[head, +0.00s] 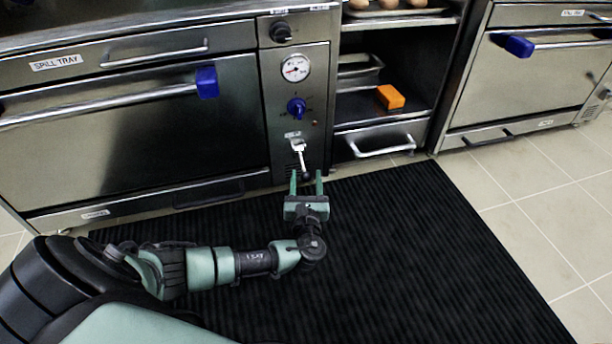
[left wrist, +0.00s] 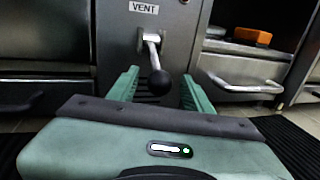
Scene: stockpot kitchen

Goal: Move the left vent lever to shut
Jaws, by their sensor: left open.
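The left vent lever (head: 301,158) is a light metal arm with a dark ball knob, low on the oven's control column. In the left wrist view the lever (left wrist: 153,55) hangs down from its plate, tilted slightly right, with its black knob (left wrist: 160,82) at the bottom, under a VENT label (left wrist: 144,8). My left gripper (head: 306,180) is open, its fingers pointing at the column just below the lever. In the left wrist view the knob appears between the two fingers (left wrist: 160,88); I cannot tell whether they touch it. My right gripper is not in view.
Above the lever are a blue knob (head: 296,106) and a gauge (head: 296,68). A drawer handle (head: 382,147) sticks out to the right, below a shelf with an orange block (head: 390,97). A black mat (head: 400,250) covers the floor.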

